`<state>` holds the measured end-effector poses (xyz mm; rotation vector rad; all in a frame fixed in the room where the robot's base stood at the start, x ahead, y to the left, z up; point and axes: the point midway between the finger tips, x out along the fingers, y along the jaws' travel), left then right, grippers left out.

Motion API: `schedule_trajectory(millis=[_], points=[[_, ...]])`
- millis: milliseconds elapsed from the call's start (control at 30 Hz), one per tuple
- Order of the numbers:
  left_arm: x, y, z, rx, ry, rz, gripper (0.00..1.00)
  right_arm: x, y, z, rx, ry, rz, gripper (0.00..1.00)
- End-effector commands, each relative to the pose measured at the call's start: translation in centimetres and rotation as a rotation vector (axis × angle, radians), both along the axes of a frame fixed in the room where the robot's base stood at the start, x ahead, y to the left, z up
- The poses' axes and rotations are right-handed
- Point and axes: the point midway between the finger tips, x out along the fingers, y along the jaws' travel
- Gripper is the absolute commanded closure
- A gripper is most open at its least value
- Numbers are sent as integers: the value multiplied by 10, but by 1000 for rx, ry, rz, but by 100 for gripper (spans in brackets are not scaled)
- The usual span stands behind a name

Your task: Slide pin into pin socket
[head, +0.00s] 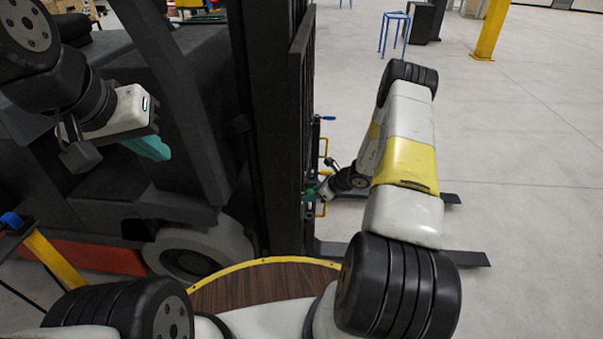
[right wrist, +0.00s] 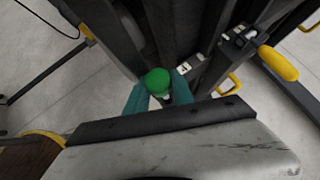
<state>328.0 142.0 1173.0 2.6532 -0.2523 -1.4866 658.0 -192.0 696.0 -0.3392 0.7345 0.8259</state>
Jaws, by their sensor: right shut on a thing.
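My right gripper (right wrist: 159,92) is shut on a green round-topped thing (right wrist: 157,81), which looks like the pin's head; its lower part is mostly hidden between the teal fingers. In the head view my right gripper (head: 312,194) is small, beside the dark forklift mast (head: 292,130). I cannot make out the pin socket for certain; a small metal fitting (right wrist: 238,38) shows on the mast to the right of the pin. Whether the pin touches the mast is unclear. My left gripper (head: 147,148), with teal fingers, hangs at the upper left, away from the pin; its opening is unclear.
Yellow handles (right wrist: 278,64) stick out from the mast near my right gripper. Dark forks (head: 440,256) extend right, low over the floor. A round wooden surface with a yellow rim (head: 262,262) is at the bottom. The grey floor at right is open.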

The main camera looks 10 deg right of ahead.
Motion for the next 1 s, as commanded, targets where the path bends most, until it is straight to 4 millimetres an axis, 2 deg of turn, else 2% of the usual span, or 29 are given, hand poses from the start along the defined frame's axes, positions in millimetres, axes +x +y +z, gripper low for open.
schedule_trajectory(millis=[100, 333, 1000], points=[[0, 0, 0, 0, 0, 0, 100, 0, 0, -11, 0, 1, 1, 100], [0, 0, 0, 0, 0, 0, 100, 0, 0, -23, 1, -1, 0, 100], [0, 0, 0, 0, 0, 0, 100, 0, 0, -25, 0, -1, -1, 100]])
